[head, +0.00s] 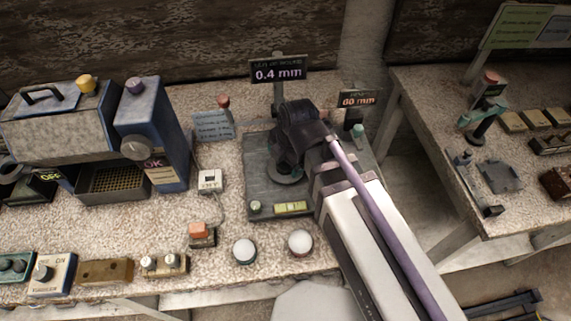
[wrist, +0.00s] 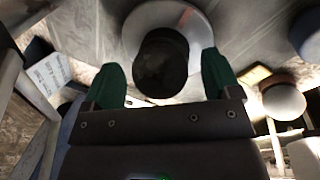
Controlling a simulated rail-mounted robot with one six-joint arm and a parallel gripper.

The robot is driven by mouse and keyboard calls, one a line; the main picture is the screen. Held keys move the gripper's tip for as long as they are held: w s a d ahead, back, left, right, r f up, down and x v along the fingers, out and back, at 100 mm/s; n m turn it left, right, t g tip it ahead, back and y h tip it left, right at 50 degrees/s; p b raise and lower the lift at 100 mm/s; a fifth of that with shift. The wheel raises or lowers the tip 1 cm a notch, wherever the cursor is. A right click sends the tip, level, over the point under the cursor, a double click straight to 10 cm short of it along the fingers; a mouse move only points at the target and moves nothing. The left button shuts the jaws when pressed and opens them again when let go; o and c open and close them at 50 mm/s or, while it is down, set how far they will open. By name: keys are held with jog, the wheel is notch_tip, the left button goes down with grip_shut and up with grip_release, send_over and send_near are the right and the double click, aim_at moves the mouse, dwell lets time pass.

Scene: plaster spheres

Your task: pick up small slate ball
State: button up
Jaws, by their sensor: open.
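In the wrist view a dark, rounded thing (wrist: 160,66), which looks like the small slate ball, sits over a pale round disc (wrist: 192,28). My gripper (wrist: 160,62) is open, with one green finger on each side of the dark thing. A gap shows on both sides, and I see no contact. How far the fingers reach down around it is unclear. In the head view my arm covers the gripper and the ball; only part of a round ring (head: 285,173) shows on the dark plate (head: 262,195) below.
A sign post (head: 278,72) reading 0.4 mm and a smaller sign (head: 358,98) stand behind the plate. A blue machine (head: 150,135) is at left. Two white domes (head: 244,250) (head: 300,242) sit at the front. A second bench (head: 450,110) is at right, across a gap.

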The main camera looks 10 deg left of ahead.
jog(key=c, duration=1.1)
jog(key=shift+r, duration=0.1)
notch_tip(320, 180, up, 18)
jog(key=p, duration=1.8)
jog(key=o, duration=0.4)
jog(key=shift+c, duration=1.4)
jog(key=shift+d, duration=0.1)
